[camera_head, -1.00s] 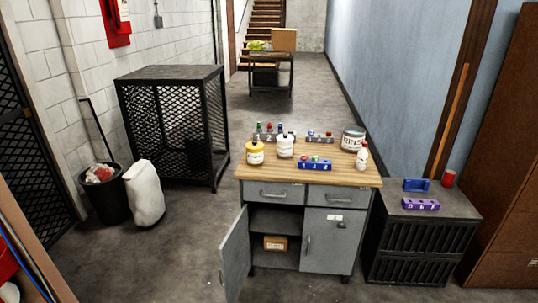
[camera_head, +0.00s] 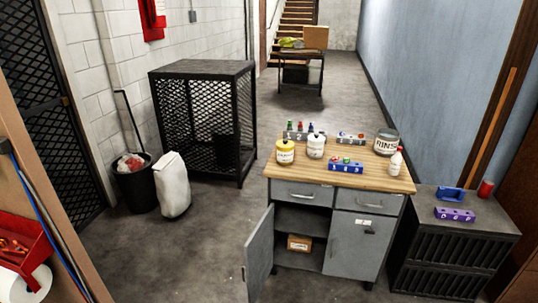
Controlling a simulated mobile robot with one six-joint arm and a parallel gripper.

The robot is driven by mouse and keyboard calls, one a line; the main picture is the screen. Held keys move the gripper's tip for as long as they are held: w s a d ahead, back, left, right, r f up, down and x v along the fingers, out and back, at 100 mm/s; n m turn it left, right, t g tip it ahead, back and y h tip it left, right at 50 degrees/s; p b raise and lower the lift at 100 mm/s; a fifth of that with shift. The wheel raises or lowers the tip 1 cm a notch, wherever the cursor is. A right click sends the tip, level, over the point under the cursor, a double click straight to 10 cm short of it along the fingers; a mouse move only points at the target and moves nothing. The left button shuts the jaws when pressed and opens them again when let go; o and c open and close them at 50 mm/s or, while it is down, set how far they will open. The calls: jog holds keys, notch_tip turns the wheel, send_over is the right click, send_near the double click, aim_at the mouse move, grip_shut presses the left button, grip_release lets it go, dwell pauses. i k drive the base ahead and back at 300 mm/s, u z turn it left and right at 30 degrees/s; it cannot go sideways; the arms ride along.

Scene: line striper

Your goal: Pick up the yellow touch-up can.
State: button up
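The yellow touch-up can (camera_head: 286,152) stands upright near the left edge of the wooden top of a grey workbench (camera_head: 345,176). It is a small yellow can with a white label and a dark cap. A white can (camera_head: 316,147) of similar shape stands just right of it, with a small gap at most. My gripper is not in view.
The bench also carries a blue block (camera_head: 346,166), racks of small bottles (camera_head: 298,132), a rinse jar (camera_head: 386,142) and a white bottle (camera_head: 395,162). Its left door (camera_head: 260,254) hangs open. A mesh cage (camera_head: 203,120) stands behind left. Floor at front left is clear.

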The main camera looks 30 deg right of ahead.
aim_at(284, 156)
jog(key=u, duration=0.15)
jog(key=i, duration=0.85)
jog(key=z, duration=0.35)
